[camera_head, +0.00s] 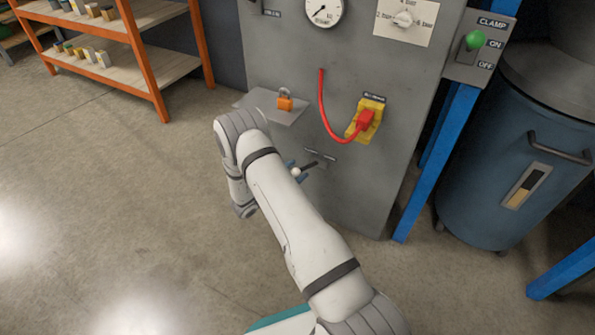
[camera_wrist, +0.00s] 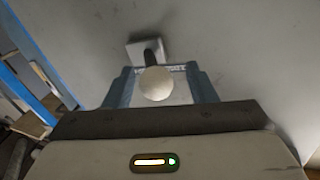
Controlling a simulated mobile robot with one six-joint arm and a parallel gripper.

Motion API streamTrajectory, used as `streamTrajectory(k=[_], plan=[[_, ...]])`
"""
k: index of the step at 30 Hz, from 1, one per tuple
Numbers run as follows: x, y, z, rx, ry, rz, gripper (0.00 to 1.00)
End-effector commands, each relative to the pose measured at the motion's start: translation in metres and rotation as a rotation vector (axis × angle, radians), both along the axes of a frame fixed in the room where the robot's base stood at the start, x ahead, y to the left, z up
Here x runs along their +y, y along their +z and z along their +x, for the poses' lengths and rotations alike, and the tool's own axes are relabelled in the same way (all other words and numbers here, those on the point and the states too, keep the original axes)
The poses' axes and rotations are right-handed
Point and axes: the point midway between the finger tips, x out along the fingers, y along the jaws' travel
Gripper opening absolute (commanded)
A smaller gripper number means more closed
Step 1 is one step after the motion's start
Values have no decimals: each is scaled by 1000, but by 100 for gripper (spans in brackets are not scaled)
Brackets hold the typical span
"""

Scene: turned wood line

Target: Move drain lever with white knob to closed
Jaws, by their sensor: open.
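The drain lever's white knob (camera_wrist: 156,84) is round and sits between the two blue-grey fingers of my gripper (camera_wrist: 162,86) in the wrist view. The fingers are open, with a gap on each side of the knob. The lever's dark stem (camera_wrist: 153,53) runs from the knob to a small square mount (camera_wrist: 135,50) on the grey panel. In the head view the white knob (camera_head: 296,172) shows low on the grey cabinet front (camera_head: 300,60), just past my arm, with my gripper (camera_head: 298,171) around it. The label by the lever is too small to read.
Above the lever, a red cable (camera_head: 323,105) runs to a red plug (camera_head: 365,121) on a yellow socket. An orange padlock (camera_head: 285,103) is on a small grey ledge. A green-knobbed clamp lever (camera_head: 475,40) and blue drum (camera_head: 515,150) are right. Floor at left is clear.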

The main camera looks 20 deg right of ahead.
Motion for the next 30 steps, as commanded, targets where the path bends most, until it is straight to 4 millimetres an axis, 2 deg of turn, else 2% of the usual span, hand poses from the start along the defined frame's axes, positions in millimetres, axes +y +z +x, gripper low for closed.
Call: streamTrajectory(k=[5,12,16,21,30], plan=[[12,2,-4,1,3,0,51],[51,2,-19,2,4,-1,51],[66,1,-25,1,3,0,51],[73,0,-28,0,1,0,51],[73,0,-28,0,0,0,51]])
